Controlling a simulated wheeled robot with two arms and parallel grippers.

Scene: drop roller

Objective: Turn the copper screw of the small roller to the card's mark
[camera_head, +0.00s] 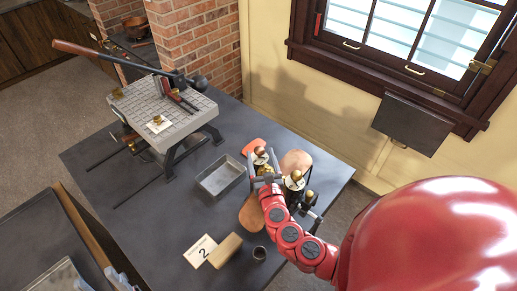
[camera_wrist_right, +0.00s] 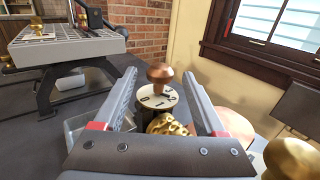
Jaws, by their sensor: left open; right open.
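The copper screw (camera_wrist_right: 160,73) has a round knob above a pale dial (camera_wrist_right: 158,97) with dark marks. In the head view the screw (camera_head: 260,150) tops the roller device on the dark table. My right gripper (camera_wrist_right: 161,92) is open, its fingers on either side of the screw in the wrist view; I cannot tell whether they touch it. In the head view my red right arm covers part of the roller. The card (camera_head: 201,250) reads "2"; its smaller print is unreadable. The dial's exact setting is too small to read. My left gripper is not in view.
A second dial with a brass knob (camera_head: 296,175) stands close by my right arm. A metal tray (camera_head: 219,179), a wooden block (camera_head: 225,251) and a small cup (camera_head: 259,253) are on the table. A press with a grey bed (camera_head: 165,105) stands at the back left.

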